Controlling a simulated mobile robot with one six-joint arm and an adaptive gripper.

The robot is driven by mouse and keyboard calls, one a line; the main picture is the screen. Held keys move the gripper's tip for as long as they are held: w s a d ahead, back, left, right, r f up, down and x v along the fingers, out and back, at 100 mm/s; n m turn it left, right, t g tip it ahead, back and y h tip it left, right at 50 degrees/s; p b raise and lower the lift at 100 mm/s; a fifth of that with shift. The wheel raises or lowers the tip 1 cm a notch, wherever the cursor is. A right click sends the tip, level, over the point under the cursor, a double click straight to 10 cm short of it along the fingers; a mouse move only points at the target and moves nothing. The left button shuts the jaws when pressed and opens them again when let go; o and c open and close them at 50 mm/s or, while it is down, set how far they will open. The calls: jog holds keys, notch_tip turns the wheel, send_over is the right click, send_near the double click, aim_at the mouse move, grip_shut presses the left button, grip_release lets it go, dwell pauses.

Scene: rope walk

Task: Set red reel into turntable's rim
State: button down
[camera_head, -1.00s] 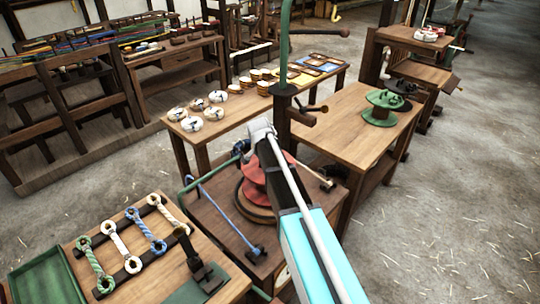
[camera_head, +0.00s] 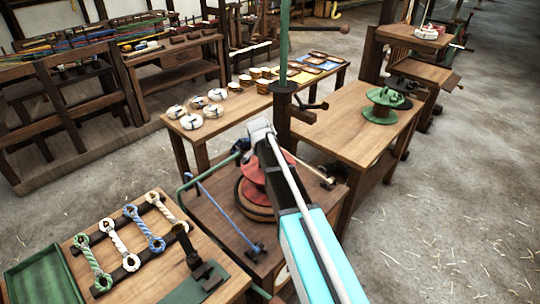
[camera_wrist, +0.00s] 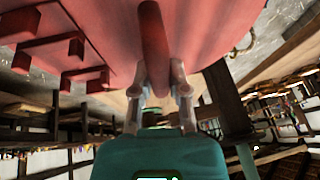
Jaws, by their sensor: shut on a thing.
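The red reel (camera_head: 251,172) is at the round wooden turntable (camera_head: 252,211) on the brown stand in the head view. My arm hides part of both, so I cannot tell if the reel rests inside the rim or hovers just over it. In the wrist view the reel's broad red face (camera_wrist: 225,25) fills the top, with red pegs at the left. My gripper (camera_wrist: 160,85) is shut on the red bar of the reel, one finger on each side. The turntable's rim is not clear in the wrist view.
A green post (camera_head: 284,60) stands close behind my gripper. A blue rod (camera_head: 225,212) lies at the left of the stand. Rope pieces lie on the bench (camera_head: 205,285) at front left. A green reel (camera_head: 381,105) sits on the table at right. Floor at right is clear.

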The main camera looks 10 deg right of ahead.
jog(key=shift+f, duration=0.1)
jog(key=c, duration=0.5)
grip_release()
jog(key=shift+c, duration=0.2)
jog(key=shift+r, duration=0.2)
jog(key=shift+s+r+p, duration=0.1)
jog(key=shift+r+p, duration=3.3)
jog(key=shift+p, duration=0.1)
jog(key=shift+s, duration=0.1)
